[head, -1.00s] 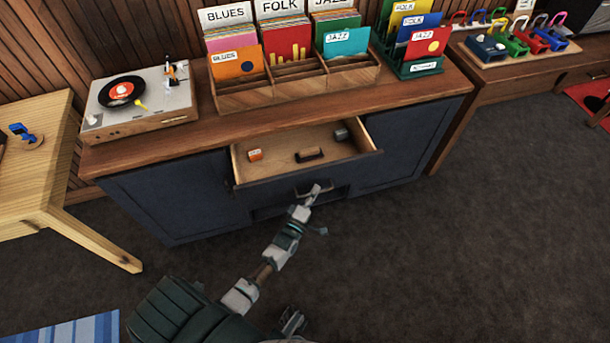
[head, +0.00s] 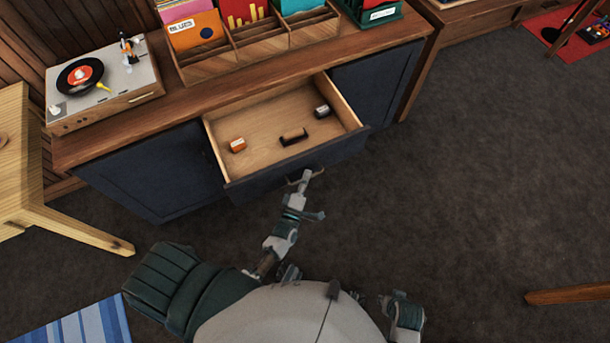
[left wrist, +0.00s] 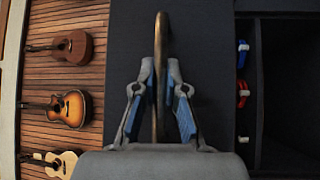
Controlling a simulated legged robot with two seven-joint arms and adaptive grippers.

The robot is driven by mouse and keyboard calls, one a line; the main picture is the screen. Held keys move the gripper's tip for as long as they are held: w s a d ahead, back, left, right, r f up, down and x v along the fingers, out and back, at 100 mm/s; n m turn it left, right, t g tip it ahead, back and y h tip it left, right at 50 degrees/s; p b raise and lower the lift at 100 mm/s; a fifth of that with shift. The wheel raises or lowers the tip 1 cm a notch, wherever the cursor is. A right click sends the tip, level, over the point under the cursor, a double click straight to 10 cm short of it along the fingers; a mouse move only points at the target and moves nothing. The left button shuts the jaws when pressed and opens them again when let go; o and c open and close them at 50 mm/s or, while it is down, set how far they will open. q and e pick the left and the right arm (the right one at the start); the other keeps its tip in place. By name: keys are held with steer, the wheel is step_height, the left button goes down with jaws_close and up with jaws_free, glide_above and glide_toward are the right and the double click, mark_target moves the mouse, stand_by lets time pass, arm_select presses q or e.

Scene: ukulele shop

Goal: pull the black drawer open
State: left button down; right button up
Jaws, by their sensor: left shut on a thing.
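The black drawer (head: 340,155) stands well open at the middle of the dark cabinet, its bare wooden inside showing. Its front also shows as a dark panel in the left wrist view (left wrist: 210,60). My left gripper (head: 304,178) is at the drawer's front, shut on the brass handle (left wrist: 161,40). In the left wrist view, the blue-padded fingers of my left gripper (left wrist: 160,85) lie on both sides of the handle bar. The handle's far part is partly hidden by the gripper in the head view.
An orange box (head: 238,145), a dark brown item (head: 293,137) and a dark grey item (head: 322,111) lie in the drawer. A turntable (head: 105,85) and record bins (head: 260,45) stand on top. A wooden table (head: 25,185) is at left. Floor at right is mostly clear.

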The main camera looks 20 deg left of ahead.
arm_select(q)
steer(key=shift+s+f, duration=0.1)
steer(key=shift+f, duration=0.2)
steer(key=c, duration=1.2)
jaws_free()
steer(key=shift+r, duration=0.15)
steer(key=s+f, duration=0.1)
steer(key=s, duration=1)
steer(key=shift+s+d+f, duration=0.35)
steer(key=shift+d, duration=0.05)
